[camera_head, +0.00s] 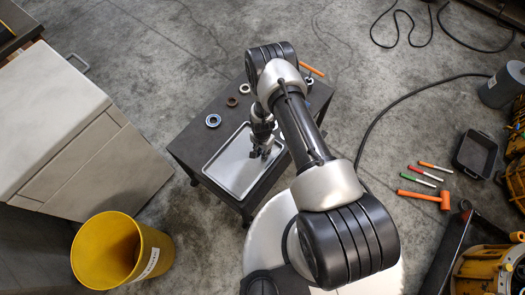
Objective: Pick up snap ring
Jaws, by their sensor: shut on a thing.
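My gripper (260,153) points down over the silver tray (222,171) on the dark table. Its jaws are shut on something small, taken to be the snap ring. The ring itself is too small and too hidden by the fingers to make out. From this view I cannot tell whether the fingertips touch the tray or hang just above it. The visible part of the tray is bare.
On the table (190,145) lie a blue-rimmed ring (213,120), a brown ring (232,101) and a silver ring (245,88). A yellow bin (155,240) and grey cabinet (60,125) stand left. An orange hammer (425,197) lies right.

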